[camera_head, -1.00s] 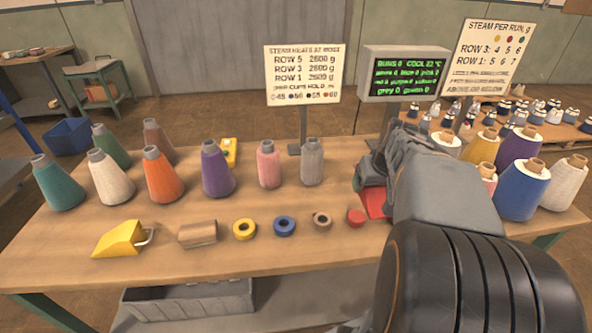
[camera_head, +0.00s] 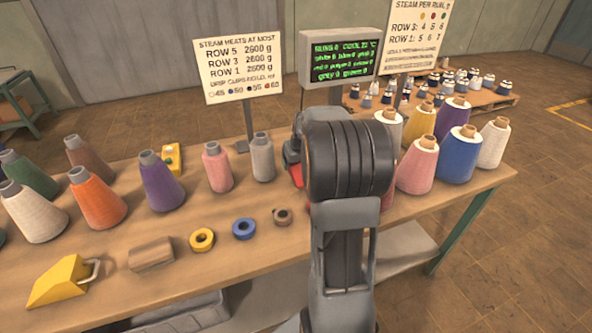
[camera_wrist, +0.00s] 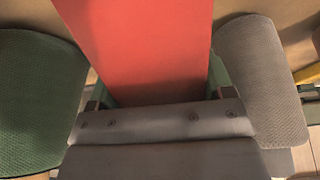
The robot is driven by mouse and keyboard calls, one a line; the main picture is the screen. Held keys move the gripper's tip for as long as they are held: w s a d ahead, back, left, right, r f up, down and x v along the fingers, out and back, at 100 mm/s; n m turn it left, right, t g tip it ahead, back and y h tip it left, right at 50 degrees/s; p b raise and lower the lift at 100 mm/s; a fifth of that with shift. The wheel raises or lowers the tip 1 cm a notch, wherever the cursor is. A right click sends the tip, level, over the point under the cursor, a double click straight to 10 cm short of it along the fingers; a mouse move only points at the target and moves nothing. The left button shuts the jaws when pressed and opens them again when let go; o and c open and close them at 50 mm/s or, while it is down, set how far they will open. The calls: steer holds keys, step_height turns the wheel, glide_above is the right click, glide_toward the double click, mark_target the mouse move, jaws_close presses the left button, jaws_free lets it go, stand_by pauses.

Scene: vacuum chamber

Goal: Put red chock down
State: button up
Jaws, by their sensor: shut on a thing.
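The red chock (camera_wrist: 150,45) is a flat red block that fills the upper middle of the wrist view. My gripper (camera_wrist: 155,88) is shut on it, with a jaw at each side of its near end. In the head view a strip of the red chock (camera_head: 297,176) shows low over the table (camera_head: 200,185), just left of my arm. My arm hides most of the gripper there. I cannot tell whether the chock's underside touches the tabletop.
Yarn cones stand close by: a grey one (camera_head: 263,157) and a pink one (camera_head: 217,167) to the left, a larger pink one (camera_head: 417,167) to the right. A brown ring (camera_head: 283,216) and a blue ring (camera_head: 244,228) lie nearer. The wrist view shows a green textured shape (camera_wrist: 38,95).

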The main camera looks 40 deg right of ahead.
steer(key=shift+w+f, duration=0.35)
steer(key=shift+f, duration=0.05)
steer(key=shift+w+d+f, duration=0.1)
steer(key=shift+f, duration=1.5)
steer(key=shift+f+b, duration=0.2)
steer(key=shift+b, duration=0.15)
steer(key=o, duration=1.3)
